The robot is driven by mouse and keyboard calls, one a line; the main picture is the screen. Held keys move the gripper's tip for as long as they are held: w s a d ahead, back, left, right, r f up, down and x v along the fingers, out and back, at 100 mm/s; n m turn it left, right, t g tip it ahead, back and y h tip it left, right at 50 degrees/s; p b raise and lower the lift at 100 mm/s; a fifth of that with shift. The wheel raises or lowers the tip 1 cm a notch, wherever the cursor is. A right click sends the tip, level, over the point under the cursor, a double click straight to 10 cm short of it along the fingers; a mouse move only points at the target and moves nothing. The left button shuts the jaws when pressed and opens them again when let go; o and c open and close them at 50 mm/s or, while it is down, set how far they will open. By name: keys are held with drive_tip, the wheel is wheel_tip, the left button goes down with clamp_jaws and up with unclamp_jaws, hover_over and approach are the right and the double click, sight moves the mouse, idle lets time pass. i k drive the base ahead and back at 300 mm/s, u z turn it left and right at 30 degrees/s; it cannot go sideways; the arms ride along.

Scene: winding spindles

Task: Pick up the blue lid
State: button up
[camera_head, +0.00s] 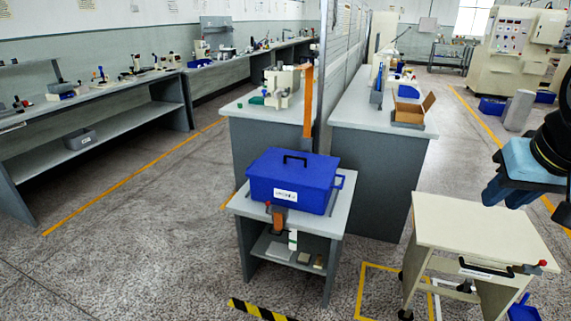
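The blue lid (294,165) sits on top of a blue box (287,196) with a white label on its front. A black handle (296,157) stands up from the lid's top. The box rests on a small grey table (336,205) near the middle of the view. My gripper (503,198) shows at the right edge as a blue part below my black arm, above the cream cart. It is well to the right of the lid and apart from it. Its fingers are too unclear to tell whether they are open or shut.
A cream wheeled cart (480,228) stands at the lower right. Grey workbenches stand behind the box, with an open cardboard box (411,113) on the right one. An orange strip (308,100) hangs behind the lid. The floor (150,240) left of the small table is clear.

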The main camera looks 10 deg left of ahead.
sight(314, 172)
drive_tip(key=u, duration=0.7)
drive_tip(key=i, duration=1.7)
drive_tip(key=z, duration=0.55)
drive_tip(key=k, duration=0.85)
drive_tip(key=z, duration=0.15)
drive_tip(key=i, duration=0.95)
drive_tip(key=u, duration=0.05)
